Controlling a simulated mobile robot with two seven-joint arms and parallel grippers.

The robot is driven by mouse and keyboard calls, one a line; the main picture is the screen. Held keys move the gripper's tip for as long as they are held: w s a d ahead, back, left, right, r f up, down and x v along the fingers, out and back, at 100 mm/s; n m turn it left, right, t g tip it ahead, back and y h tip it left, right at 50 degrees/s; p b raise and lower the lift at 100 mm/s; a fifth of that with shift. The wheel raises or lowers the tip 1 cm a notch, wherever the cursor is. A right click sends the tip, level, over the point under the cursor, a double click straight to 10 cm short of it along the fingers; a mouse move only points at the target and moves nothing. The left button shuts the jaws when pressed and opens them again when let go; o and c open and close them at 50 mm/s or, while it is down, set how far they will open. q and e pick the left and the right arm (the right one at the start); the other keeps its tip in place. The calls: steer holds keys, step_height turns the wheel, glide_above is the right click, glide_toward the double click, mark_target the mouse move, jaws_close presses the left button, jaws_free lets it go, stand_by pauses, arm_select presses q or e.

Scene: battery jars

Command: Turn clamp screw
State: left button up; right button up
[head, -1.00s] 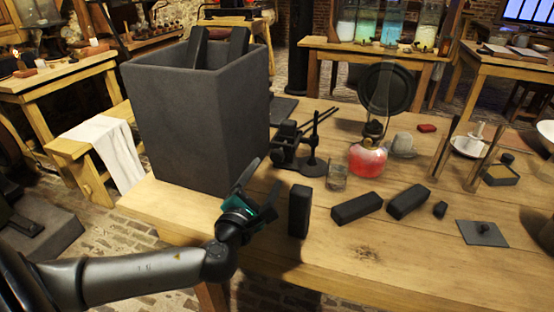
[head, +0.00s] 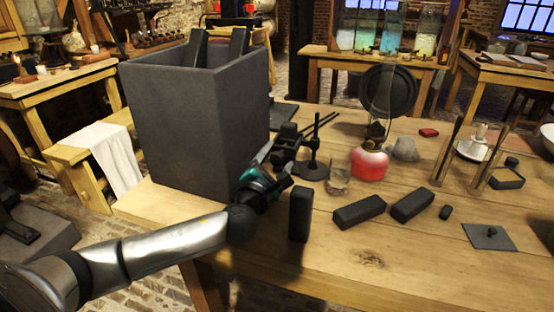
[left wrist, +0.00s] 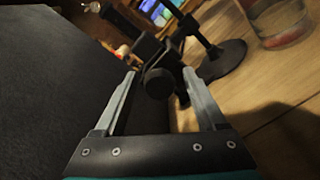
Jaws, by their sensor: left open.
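A dark clamp (head: 284,146) with thin rods stands on the table beside the large grey box, partly hidden by my left gripper in the head view. Its round black screw knob (left wrist: 158,84) shows in the left wrist view, between the two finger lines and near the fingertips. My left gripper (head: 281,160) is open, with its fingers pointing at the clamp; it also shows in the left wrist view (left wrist: 160,74). The fingers stand apart on either side of the knob, with a visible gap on each side. My right gripper is not in view.
The tall grey box (head: 195,125) stands close on the left of my gripper. An upright dark block (head: 299,214) stands just right of my forearm. A small stand (head: 313,166), a glass (head: 338,180) and a red-filled lamp (head: 369,163) are to the right.

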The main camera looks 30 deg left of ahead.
arm_select(q)
jaws_close()
stand_by(0.5)
